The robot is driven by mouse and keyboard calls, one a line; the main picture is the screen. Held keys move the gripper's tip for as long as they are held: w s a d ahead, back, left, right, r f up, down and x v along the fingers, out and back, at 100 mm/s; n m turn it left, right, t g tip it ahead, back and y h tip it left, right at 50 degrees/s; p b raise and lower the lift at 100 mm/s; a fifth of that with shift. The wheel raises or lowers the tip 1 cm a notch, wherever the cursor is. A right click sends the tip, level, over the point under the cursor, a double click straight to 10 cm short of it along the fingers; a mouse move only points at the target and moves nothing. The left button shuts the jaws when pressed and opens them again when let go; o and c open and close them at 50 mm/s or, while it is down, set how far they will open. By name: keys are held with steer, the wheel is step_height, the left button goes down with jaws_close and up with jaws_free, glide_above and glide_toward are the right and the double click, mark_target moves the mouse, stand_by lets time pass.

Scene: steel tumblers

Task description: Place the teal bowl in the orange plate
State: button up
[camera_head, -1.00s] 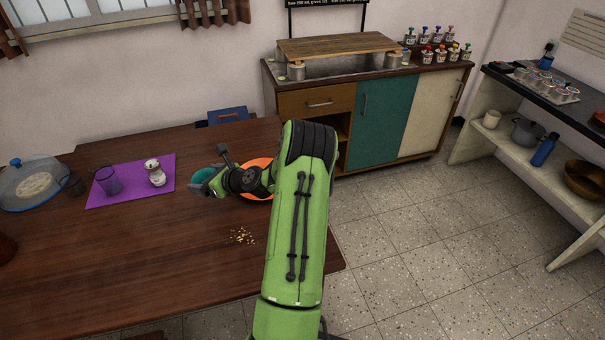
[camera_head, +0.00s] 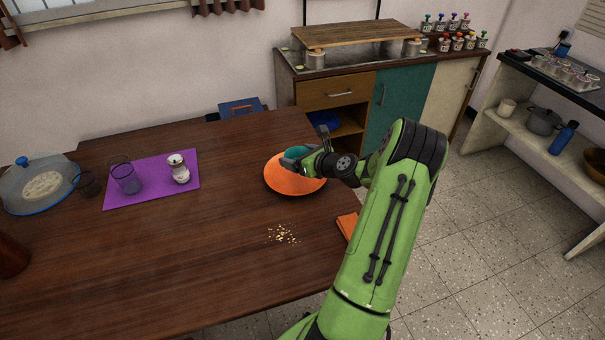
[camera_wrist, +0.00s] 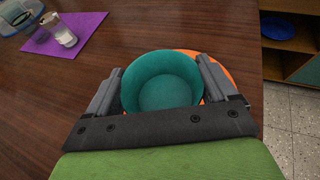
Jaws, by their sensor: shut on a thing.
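The teal bowl (camera_wrist: 162,82) sits upright between the two fingers of my gripper (camera_wrist: 160,90) in the wrist view, and the gripper is shut on it. In the head view the teal bowl (camera_head: 297,153) shows only in part behind my gripper (camera_head: 299,160). The orange plate (camera_head: 292,182) lies on the wooden table near its right edge, and the bowl is over the plate's far part. The wrist view shows only a strip of the orange plate (camera_wrist: 226,76) behind the bowl. I cannot tell whether the bowl touches the plate.
A purple mat (camera_head: 150,190) holds a clear glass (camera_head: 126,178) and a white jar (camera_head: 179,168) at left. Crumbs (camera_head: 283,234) and an orange cloth (camera_head: 347,226) lie nearer. A covered dish (camera_head: 42,185) stands far left. The table's middle is clear.

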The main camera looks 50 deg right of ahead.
mark_target(299, 182)
step_height(299, 182, down, 7)
steer(key=shift+b, duration=1.1)
steer(key=shift+r, duration=0.15)
